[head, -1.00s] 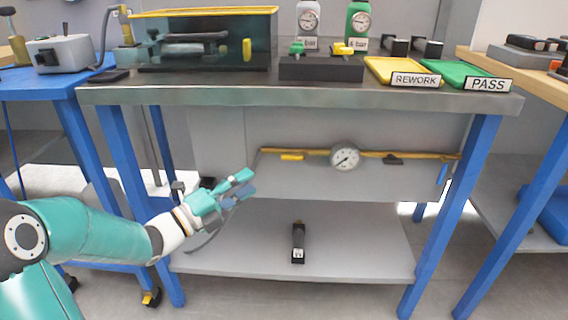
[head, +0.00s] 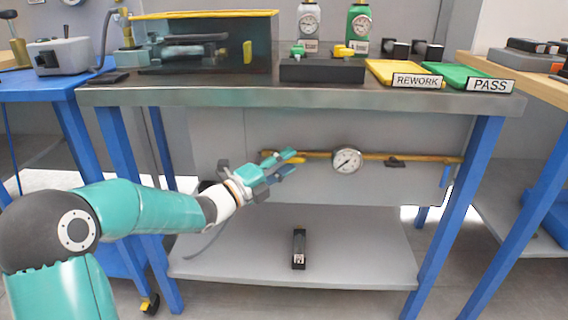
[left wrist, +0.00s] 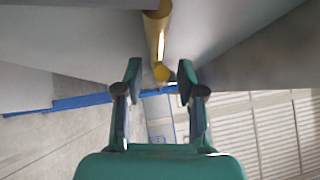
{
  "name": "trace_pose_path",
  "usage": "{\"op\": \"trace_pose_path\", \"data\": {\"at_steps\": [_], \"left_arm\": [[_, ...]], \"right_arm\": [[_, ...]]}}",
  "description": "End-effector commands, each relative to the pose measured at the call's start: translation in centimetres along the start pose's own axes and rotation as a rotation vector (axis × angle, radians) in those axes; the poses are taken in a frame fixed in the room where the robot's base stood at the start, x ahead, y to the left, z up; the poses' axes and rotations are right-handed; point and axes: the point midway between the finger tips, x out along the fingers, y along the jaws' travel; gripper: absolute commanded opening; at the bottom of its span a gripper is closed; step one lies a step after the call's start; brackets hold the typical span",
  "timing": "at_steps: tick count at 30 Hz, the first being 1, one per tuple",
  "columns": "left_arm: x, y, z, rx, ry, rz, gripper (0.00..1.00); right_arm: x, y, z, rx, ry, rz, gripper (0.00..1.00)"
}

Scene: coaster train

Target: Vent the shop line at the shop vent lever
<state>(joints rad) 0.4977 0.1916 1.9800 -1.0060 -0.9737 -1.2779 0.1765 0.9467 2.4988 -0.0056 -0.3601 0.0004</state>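A yellow pipe (head: 430,160) runs along the panel under the middle bench, with a round white gauge (head: 347,160) on it. A dark lever (head: 395,163) sits on the pipe right of the gauge, and a blue handle (head: 445,173) hangs at its right end. I cannot tell from any label which is the shop vent lever. My left gripper (head: 291,163) is open and empty at the pipe's left part, hiding the yellow lever there. In the left wrist view, the yellow pipe (left wrist: 157,35) and a yellow end piece (left wrist: 161,72) show between and beyond the open fingers (left wrist: 160,82).
The steel bench top (head: 200,97) is above my left arm, and its blue legs (head: 478,190) stand on both sides. A lower shelf (head: 350,255) holds a small dark device (head: 299,248). The space between shelf and pipe is mostly clear.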

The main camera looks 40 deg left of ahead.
Motion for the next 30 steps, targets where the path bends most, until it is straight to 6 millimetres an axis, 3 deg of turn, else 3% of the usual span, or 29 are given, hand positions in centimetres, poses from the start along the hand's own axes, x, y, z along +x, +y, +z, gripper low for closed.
{"op": "trace_pose_path", "data": {"at_steps": [1, 7, 20, 30], "left_arm": [[0.0, 0.0, 0.0, 0.0, 0.0, 0.0, 0.34], [0.0, 0.0, 0.0, 0.0, 0.0, 0.0, 0.0], [-0.1, 0.4, -0.1, -0.023, -0.006, -0.018, 0.0], [-0.1, 1.5, -0.4, -0.153, -0.04, -0.144, 0.0]], "right_arm": [[0.0, 0.0, 0.0, 0.0, 0.0, 0.0, 0.4], [0.0, 0.0, 0.0, 0.0, 0.0, 0.0, 0.4], [0.4, 0.1, 0.0, 0.0, 0.0, 0.0, 0.4], [1.9, 0.7, 0.0, 0.0, 0.0, 0.0, 0.4]]}}
